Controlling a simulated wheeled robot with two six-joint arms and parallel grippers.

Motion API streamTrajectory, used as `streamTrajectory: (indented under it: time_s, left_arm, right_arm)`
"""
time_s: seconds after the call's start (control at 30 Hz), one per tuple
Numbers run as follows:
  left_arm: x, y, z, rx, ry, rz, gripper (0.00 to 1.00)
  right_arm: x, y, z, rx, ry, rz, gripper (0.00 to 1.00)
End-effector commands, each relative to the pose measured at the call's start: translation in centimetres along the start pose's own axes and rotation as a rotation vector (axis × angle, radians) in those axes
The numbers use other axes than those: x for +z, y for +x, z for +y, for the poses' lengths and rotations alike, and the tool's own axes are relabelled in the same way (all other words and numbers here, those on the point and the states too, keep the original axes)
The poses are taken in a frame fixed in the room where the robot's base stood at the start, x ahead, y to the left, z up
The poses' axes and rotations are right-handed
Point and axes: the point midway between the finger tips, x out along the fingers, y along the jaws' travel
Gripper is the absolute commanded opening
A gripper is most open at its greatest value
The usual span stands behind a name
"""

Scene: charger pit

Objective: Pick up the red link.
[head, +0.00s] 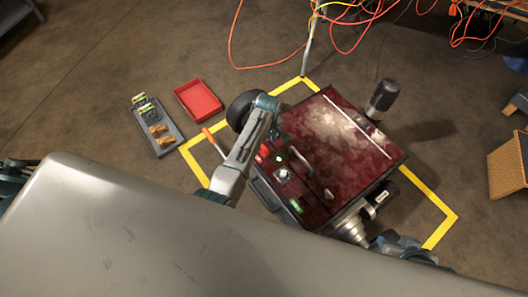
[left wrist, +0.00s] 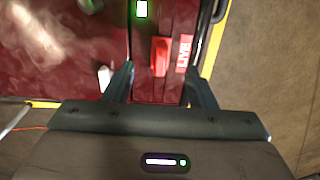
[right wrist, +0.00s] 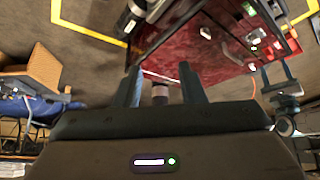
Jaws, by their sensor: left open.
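The red link (left wrist: 160,56) is a small red block on the dark red top of the charger unit (head: 345,150), close to its left edge in the head view, where it is small (head: 264,151) and partly beside my arm. In the left wrist view it stands ahead of my left gripper (left wrist: 161,80), roughly between the two fingertips. That gripper is open and empty; whether its fingers touch the link I cannot tell. My right gripper (right wrist: 160,75) is open, its fingers apart beside the unit, with no held object visible. Its fingertips are not clear in the head view.
A red "LIVE" label (left wrist: 183,53) sits beside the link, and a green light (left wrist: 142,8) beyond it. A pale handle (left wrist: 104,76) is near the left finger. A red tray (head: 198,99) and grey tray (head: 168,143) lie on the floor, with orange cables (head: 262,64) behind.

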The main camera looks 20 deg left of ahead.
Motion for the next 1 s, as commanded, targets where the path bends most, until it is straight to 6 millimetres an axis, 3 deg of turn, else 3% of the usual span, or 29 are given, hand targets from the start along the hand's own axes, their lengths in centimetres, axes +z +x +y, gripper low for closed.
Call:
streamTrajectory:
  time_s: [0.43, 0.73, 0.77, 1.0]
  left_arm:
    - [-0.5, 5.3, -0.1, 0.001, 0.000, 0.000, 0.51]
    - [-0.5, 5.7, -0.1, 0.002, 0.000, 0.001, 0.51]
    - [-0.5, 5.7, -0.1, 0.002, 0.000, 0.001, 0.49]
    - [-0.5, 5.7, -0.1, 0.002, 0.000, 0.001, 0.02]
  right_arm:
    - [-0.2, 1.7, -1.1, -0.046, 0.034, 0.126, 0.36]
    - [-0.4, 1.7, -1.2, -0.051, 0.039, 0.145, 0.36]
    - [-0.4, 1.7, -1.2, -0.051, 0.039, 0.145, 0.36]
    - [-0.4, 1.7, -1.2, -0.051, 0.039, 0.144, 0.36]
